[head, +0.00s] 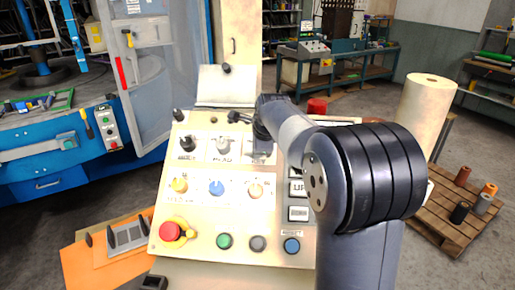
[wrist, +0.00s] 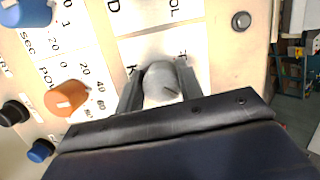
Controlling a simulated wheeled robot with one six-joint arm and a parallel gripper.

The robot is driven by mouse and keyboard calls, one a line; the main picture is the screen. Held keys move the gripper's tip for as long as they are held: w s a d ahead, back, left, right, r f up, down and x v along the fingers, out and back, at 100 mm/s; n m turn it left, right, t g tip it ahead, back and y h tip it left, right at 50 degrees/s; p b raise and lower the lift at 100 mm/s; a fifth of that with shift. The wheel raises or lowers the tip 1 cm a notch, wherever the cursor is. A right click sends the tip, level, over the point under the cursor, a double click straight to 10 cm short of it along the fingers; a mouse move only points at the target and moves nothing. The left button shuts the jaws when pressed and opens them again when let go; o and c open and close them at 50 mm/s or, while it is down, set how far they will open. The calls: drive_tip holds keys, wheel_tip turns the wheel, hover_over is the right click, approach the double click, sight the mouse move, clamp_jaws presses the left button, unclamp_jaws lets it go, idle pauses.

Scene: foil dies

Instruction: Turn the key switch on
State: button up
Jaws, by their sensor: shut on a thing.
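The control panel (head: 205,165) is a sloped cream plate with rows of knobs and buttons. The key switch (wrist: 161,88) is a round silvery knob with a dark slanted mark, on a white label at the panel's upper right. My gripper (wrist: 163,76) has one dark finger on each side of it and is shut on it. In the head view my gripper (head: 260,135) is over the label, and my wrist and fingers hide the key switch there. Part of the label's lettering is covered by the fingers.
An orange knob (wrist: 66,97) sits close by on the panel. A black knob (head: 187,143) and a grey knob (head: 223,145) are left of my gripper. A red mushroom button (head: 169,231) is at lower left. A paper sheet (head: 226,86) stands behind the panel.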

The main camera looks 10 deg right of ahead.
drive_tip(key=shift+m, duration=0.5)
drive_tip(key=o, duration=1)
drive_tip(key=b+v, duration=0.1)
drive_tip(key=v, duration=0.9)
drive_tip(key=shift+s+r+b, duration=0.3)
drive_tip(key=shift+b, duration=0.05)
